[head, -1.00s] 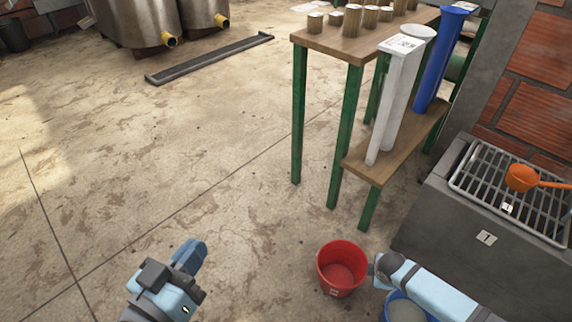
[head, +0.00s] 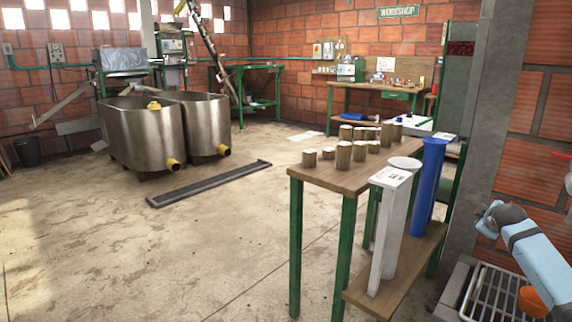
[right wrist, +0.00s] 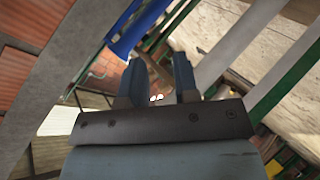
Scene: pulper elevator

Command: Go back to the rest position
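My right arm (head: 530,250) is raised at the right edge of the head view, in front of the brick wall and above the metal grate (head: 482,300). In the right wrist view my right gripper (right wrist: 159,78) has its two dark fingers apart, with nothing between them. I cannot make out its fingers in the head view. My left arm and left gripper are not in view.
A wooden table (head: 335,178) with green legs holds several short cylinders. White (head: 390,225) and blue (head: 428,185) columns stand on its lower shelf. An orange scoop (head: 537,303) is partly hidden by my arm. Open floor (head: 225,235) lies left; steel tanks (head: 142,135) stand behind.

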